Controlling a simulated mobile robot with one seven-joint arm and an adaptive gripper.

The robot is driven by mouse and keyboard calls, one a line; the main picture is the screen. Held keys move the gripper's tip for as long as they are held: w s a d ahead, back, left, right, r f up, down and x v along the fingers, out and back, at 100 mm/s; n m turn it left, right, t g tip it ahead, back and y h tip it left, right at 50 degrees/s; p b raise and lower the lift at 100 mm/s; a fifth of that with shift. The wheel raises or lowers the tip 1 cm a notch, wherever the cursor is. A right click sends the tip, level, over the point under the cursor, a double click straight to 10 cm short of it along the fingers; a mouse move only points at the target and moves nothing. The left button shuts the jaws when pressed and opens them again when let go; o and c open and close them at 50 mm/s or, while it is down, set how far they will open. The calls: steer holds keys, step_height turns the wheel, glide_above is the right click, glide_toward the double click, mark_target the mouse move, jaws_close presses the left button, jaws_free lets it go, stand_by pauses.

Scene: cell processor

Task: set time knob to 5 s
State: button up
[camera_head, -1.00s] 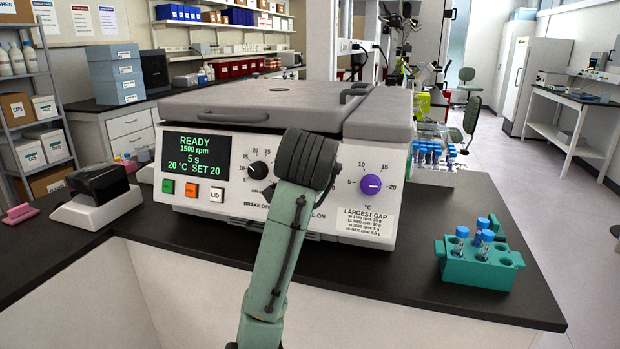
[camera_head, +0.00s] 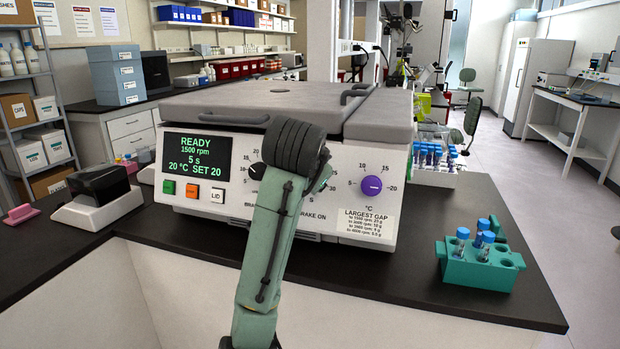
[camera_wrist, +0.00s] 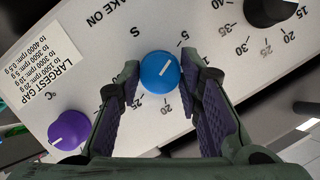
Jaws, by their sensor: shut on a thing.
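The time knob (camera_wrist: 160,70) is blue with a white pointer line and sits beside an "S" mark on the panel. In the wrist view its line points up and right, toward the 5 mark. My gripper (camera_wrist: 168,76) has one finger on each side of the knob and is shut on it. The centrifuge (camera_head: 215,232) has a dark display (camera_head: 197,157) that reads READY, 1500 rpm, 5 s, 20 °C SET 20. In the head view my arm hides the time knob.
A purple temperature knob (camera_head: 372,185) is to the right; a black knob (camera_wrist: 268,10) is at the wrist view's upper right. Green, orange and white buttons (camera_head: 191,191) sit below the display. A teal tube rack (camera_head: 470,268) stands on the bench at right.

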steer(key=shift+f, duration=0.1)
steer(key=o, duration=1.2)
steer(key=shift+c, duration=0.2)
steer(key=v, duration=1.2)
